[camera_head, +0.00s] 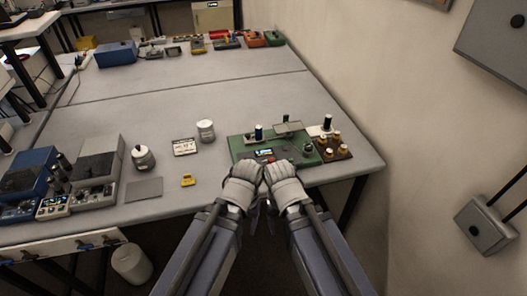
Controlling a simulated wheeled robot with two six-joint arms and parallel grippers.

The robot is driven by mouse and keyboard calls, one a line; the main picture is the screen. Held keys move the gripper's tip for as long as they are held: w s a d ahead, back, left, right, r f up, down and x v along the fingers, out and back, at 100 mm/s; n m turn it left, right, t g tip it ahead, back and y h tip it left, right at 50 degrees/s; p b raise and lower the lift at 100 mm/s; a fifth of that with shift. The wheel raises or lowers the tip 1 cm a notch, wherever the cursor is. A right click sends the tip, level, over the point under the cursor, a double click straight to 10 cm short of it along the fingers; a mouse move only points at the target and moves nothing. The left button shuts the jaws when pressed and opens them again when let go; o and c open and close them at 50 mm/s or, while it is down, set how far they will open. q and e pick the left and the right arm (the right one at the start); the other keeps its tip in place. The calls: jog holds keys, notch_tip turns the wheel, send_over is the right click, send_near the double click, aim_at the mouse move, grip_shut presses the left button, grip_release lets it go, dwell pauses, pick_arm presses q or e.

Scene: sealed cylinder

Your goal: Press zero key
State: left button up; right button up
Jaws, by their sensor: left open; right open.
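A green device (241,149) lies on the table near its right front edge, with a small lit screen (264,152) and dark and red controls around it. A zero key cannot be made out at this size. My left gripper (254,203) and my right gripper (272,203) are close together at the table's front edge, just in front of the device. Their wrists cover part of its near side. Both are open, and nothing shows between their fingers.
A wooden block with pale knobs (333,147) stands right of the device. A white jar (206,131), a small display (185,147), a yellow item (187,180) and a grey pad (144,189) lie to the left. A wall closes the right side. The table's middle is clear.

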grip_shut()
dwell(0.4)
dwell(0.9)
